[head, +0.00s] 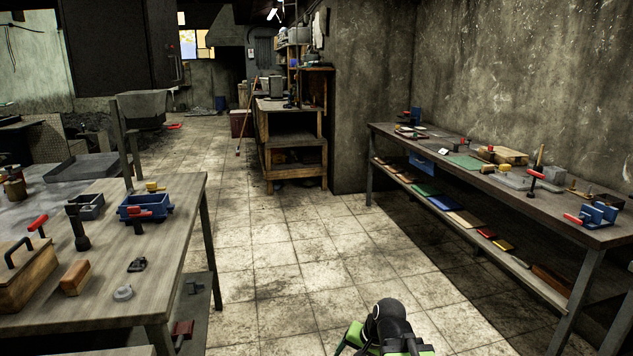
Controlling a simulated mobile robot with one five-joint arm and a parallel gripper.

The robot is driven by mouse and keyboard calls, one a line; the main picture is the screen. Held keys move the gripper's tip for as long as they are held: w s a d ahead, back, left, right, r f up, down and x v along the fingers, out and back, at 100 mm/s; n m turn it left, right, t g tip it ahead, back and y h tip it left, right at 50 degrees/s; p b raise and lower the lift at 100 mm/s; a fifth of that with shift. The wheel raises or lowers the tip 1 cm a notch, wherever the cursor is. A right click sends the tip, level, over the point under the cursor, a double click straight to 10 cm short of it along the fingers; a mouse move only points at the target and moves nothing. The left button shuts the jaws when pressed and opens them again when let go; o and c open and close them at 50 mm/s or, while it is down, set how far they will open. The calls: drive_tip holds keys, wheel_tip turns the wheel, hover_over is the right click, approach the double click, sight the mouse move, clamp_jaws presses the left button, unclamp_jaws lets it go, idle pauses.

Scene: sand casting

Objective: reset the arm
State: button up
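Part of my arm (388,328), a rounded black joint with bright green pieces, shows at the bottom edge right of the middle. It is above the tiled floor, between the two workbenches, and touches neither of them in this view. The lower part of the arm is cut off by the frame. No gripper fingers can be made out, and nothing held shows.
A left workbench (165,260) carries a blue box (146,207), a wooden toolbox (22,278) and small tools. A long right workbench (500,183) stands by the wall, with tools and coloured plates on its lower shelf. The tiled floor (290,250) between is clear.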

drive_tip(key=s+d+f+n+g+h, duration=0.2)
drive_tip(key=s+d+n+g+h, duration=0.1)
drive_tip(key=s+d, duration=0.3)
wheel_tip(320, 180, up, 23)
drive_tip(key=n+p, duration=0.1)
drive_tip(key=p, duration=2.1)
drive_tip(key=shift+s+d, duration=0.2)
drive_tip(key=shift+s, duration=0.1)
drive_tip(key=shift+f, duration=0.15)
